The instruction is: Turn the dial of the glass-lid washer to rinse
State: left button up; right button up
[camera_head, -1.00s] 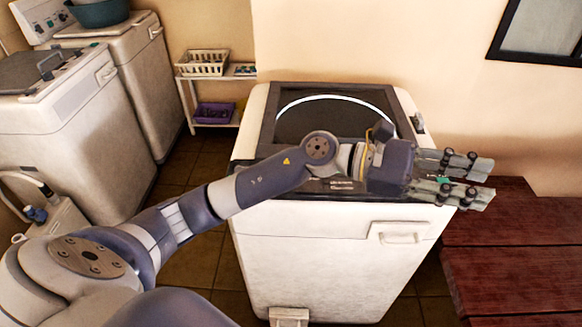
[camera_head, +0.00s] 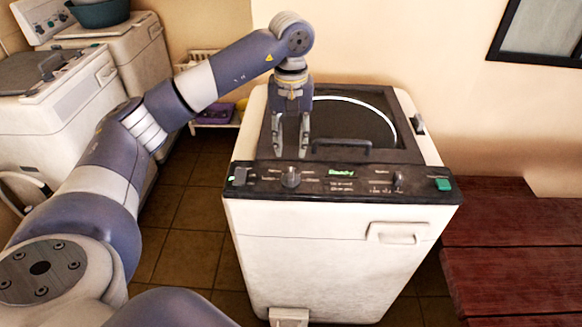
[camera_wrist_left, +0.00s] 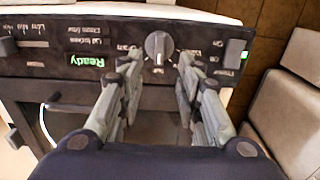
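The glass-lid washer (camera_head: 330,235) is a white top-loader with a dark glass lid (camera_head: 345,122) and a black control panel. Its dial (camera_head: 290,177) is a grey round knob left of a green "Ready" display (camera_head: 341,171). In the left wrist view the dial (camera_wrist_left: 158,47) sits just beyond and between the fingertips. My left gripper (camera_head: 291,152) points down above the panel's back edge, behind the dial. It is open and empty, its fingers apart and not visibly touching the dial. The small labels around the dial are not readable. My right gripper is not in view.
A lid handle (camera_head: 342,145) stands up just right of my left gripper. A dark red slatted bench (camera_head: 515,240) stands at right. Other washers (camera_head: 60,130) stand at left.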

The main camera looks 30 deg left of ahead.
aim_at(291, 172)
pick_arm(q)
notch_tip(291, 172, down, 9)
jog(key=shift+p, duration=1.2)
grip_shut()
